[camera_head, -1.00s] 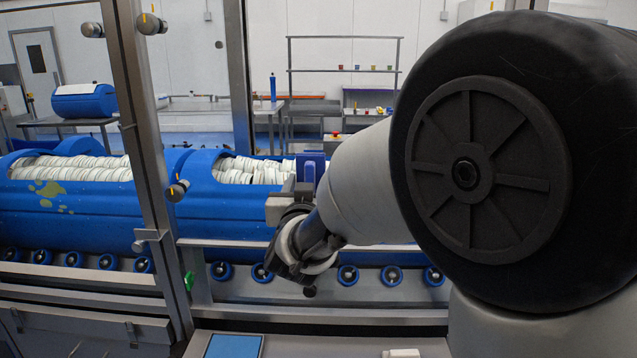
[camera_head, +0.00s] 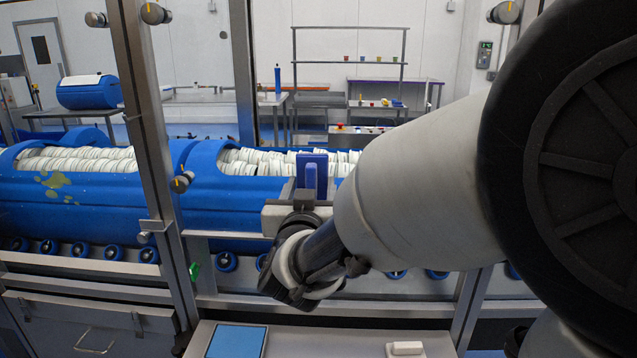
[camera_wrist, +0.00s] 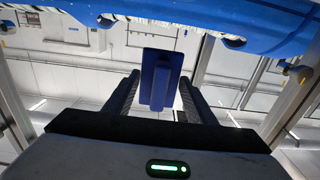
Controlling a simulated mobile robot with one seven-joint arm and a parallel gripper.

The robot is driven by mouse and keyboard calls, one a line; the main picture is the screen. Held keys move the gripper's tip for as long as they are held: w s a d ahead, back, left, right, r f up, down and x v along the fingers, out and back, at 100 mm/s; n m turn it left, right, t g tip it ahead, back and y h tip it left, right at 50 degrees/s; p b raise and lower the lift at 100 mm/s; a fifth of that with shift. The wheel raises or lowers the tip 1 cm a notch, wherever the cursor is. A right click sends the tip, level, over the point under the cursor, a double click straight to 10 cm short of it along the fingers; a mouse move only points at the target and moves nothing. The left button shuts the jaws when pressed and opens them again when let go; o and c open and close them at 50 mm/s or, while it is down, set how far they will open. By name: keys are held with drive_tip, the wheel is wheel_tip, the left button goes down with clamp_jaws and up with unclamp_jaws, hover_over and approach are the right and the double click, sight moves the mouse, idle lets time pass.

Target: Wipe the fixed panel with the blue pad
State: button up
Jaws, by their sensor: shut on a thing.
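The blue pad (camera_head: 318,176) is upright in my gripper (camera_head: 303,190), in front of the blue tubs. In the wrist view the pad (camera_wrist: 169,82) stands between the two dark fingers of my gripper (camera_wrist: 159,90), which is shut on it. The fixed panel seems to be the clear pane in the left frame bay; its surface barely shows. Yellow-green smears (camera_head: 54,184) appear there, over the blue tub behind; I cannot tell the depth. The pad is apart from the smears, to their right, beyond the upright metal post (camera_head: 150,150).
Blue tubs (camera_head: 95,212) full of white rolled items lie on a roller row behind the frame. A ledge in front holds a blue mat (camera_head: 237,342) and a small white block (camera_head: 405,348). My arm covers the right side.

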drive_tip(key=shift+s, duration=0.1)
drive_tip(key=shift+s, duration=1.4)
